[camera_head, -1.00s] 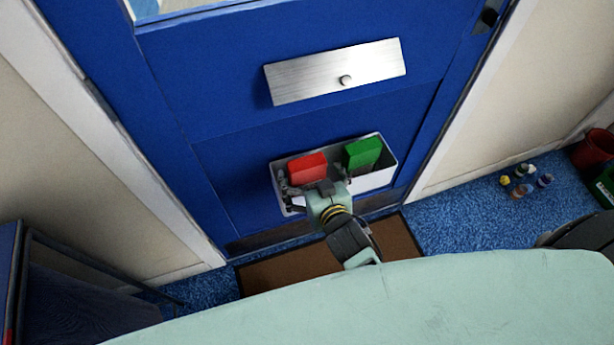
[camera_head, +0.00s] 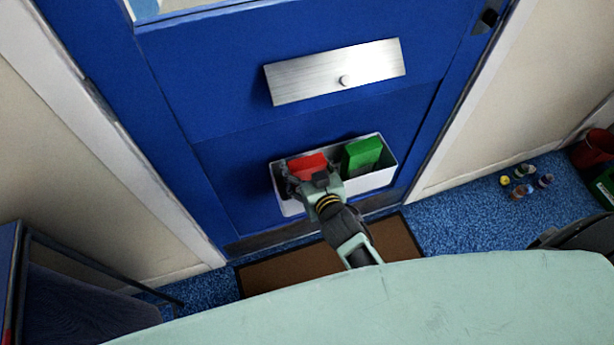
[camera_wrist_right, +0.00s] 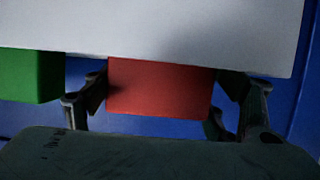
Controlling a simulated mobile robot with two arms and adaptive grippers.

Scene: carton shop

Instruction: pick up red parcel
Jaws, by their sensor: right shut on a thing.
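The red parcel (camera_head: 309,163) stands at the left in a white bin (camera_head: 373,182) on the blue door, partly hidden by my right gripper (camera_head: 312,178). My right gripper is shut on the red parcel, with a finger at each side. In the right wrist view the red parcel (camera_wrist_right: 160,88) sits between the two fingers (camera_wrist_right: 160,95), its lower part hidden behind the pale bin wall (camera_wrist_right: 180,30). My left gripper is not in view.
A green parcel (camera_head: 362,156) stands to the right in the same bin, close to my gripper. A brown doormat (camera_head: 285,277) lies below. Several small bottles and a red bucket (camera_head: 594,148) are at the right.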

